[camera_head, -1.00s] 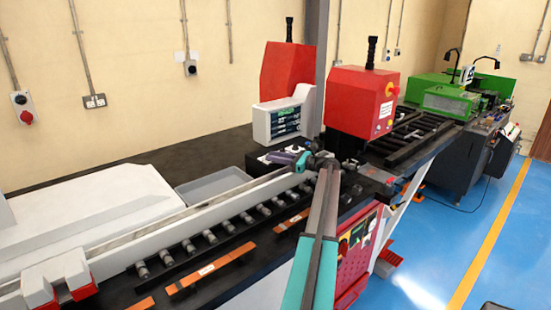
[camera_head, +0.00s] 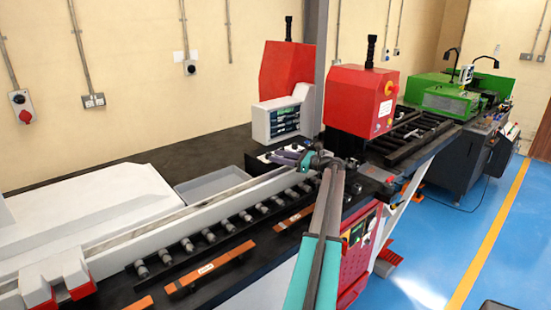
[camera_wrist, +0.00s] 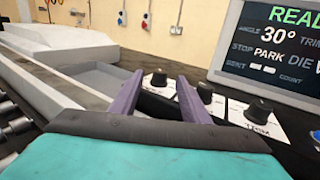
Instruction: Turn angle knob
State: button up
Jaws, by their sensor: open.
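My gripper shows in the wrist view (camera_wrist: 160,78) with two purple fingers spread apart and nothing held. A black knob (camera_wrist: 160,79) shows in the gap between the fingertips; I cannot tell whether they touch it. A second black knob (camera_wrist: 205,91) is just right of the right finger, and a larger one (camera_wrist: 260,110) is further right, above a partly legible label. I cannot read which is the angle knob. The display (camera_wrist: 272,40) reads "ANGLE 30°" and "STOP PARK". In the head view my gripper (camera_head: 285,156) is over the dark control panel (camera_head: 256,162).
The white display housing (camera_head: 283,120) stands close behind the panel. A grey tray (camera_head: 208,187) lies left of the gripper, and a roller conveyor with a pale rail (camera_head: 120,243) runs below it. A red machine head (camera_head: 361,100) stands to the right.

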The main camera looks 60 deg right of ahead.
jog(key=s+d+b, duration=0.1)
jog(key=s+b, duration=0.2)
jog(key=s, duration=0.8)
jog(key=shift+s+d, duration=0.3)
jog(key=shift+d, duration=0.1)
